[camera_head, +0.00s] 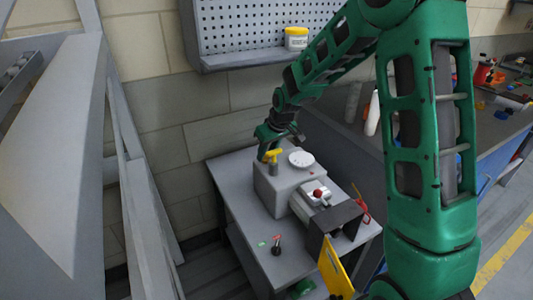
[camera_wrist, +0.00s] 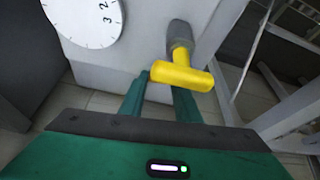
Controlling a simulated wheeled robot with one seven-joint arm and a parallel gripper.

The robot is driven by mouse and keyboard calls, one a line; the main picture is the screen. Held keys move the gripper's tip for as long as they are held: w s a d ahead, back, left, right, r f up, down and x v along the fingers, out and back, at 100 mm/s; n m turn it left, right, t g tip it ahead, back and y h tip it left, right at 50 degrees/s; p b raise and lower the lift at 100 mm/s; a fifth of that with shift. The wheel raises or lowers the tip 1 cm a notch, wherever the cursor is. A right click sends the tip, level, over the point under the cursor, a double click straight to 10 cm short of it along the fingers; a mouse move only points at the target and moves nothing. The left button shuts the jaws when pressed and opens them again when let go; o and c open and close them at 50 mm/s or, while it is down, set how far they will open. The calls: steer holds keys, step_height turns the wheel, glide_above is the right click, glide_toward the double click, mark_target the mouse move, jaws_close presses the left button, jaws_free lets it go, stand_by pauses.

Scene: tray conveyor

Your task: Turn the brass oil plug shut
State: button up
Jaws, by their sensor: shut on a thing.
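A grey box-shaped machine housing (camera_head: 275,192) stands on a small grey table. A yellow T-handle (camera_head: 273,155) on a short stem rises from its top; it also shows in the wrist view (camera_wrist: 182,77). My gripper (camera_head: 263,153) reaches down at the housing's far left edge, beside the T-handle. In the wrist view my two green fingers (camera_wrist: 160,94) point at the housing's side, and the T-handle partly covers the right one. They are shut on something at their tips.
A white dial (camera_head: 301,159) sits on the housing's top and shows large in the wrist view (camera_wrist: 88,20). A red-knobbed part (camera_head: 318,193), a dark block and a yellow plate (camera_head: 334,268) lie to the right. A pegboard (camera_head: 262,28) hangs on the wall behind.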

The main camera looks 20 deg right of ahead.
steer(key=shift+w+r+m, duration=0.15)
steer(key=shift+w+m, duration=0.05)
steer(key=shift+m, duration=0.5)
steer(key=shift+h, duration=0.3)
steer(key=o, duration=0.9)
steer(key=shift+o, duration=0.7)
steer(key=shift+s, duration=0.1)
steer(key=v, duration=1)
steer(key=shift+s+r, duration=0.15)
steer(key=shift+r, duration=0.05)
